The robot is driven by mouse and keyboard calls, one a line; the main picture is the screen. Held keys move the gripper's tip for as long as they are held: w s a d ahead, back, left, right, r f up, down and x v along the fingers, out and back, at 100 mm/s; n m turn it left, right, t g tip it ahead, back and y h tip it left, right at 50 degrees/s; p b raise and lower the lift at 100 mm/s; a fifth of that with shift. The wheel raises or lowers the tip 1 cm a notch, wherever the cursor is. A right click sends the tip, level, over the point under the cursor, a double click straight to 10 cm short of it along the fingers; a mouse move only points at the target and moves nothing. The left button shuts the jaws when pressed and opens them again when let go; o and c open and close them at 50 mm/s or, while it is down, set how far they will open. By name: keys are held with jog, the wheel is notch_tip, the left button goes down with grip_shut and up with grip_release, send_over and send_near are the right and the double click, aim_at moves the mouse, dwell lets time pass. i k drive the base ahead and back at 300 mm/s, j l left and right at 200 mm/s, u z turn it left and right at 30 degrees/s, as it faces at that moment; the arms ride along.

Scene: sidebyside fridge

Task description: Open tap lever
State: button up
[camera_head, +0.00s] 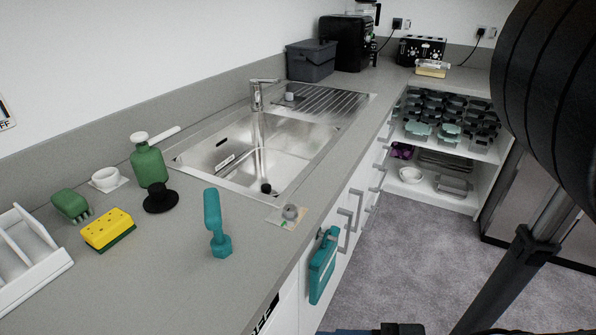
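The tap (257,98) is a silver mixer at the back edge of the steel sink (235,160). Its lever (265,81) is on top of the tap body and points to the right, roughly level. A pale vertical streak shows below the tap against the basin; I cannot tell if it is water or a reflection. My gripper is not in view, so its state does not show. Large black parts at the right edge hide some of the room there.
Around the sink are a green bottle (149,165), a yellow sponge (108,230), a teal brush (216,225) and a white rack (28,255). A grey bin (311,62) stands behind the drainboard. A teal item (323,266) hangs on the cabinet front. Carpet (400,250) is open.

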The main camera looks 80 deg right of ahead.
aim_at(255, 81)
jog(key=k+l+z, duration=0.4)
jog(key=l, duration=0.2)
jog(key=k+l+z, duration=0.2)
jog(key=l, duration=0.15)
jog(key=l+z, duration=0.25)
jog(key=k+l+z, duration=0.2)
jog(key=l, duration=0.3)
jog(key=i+j, duration=0.05)
jog(key=i, duration=0.05)
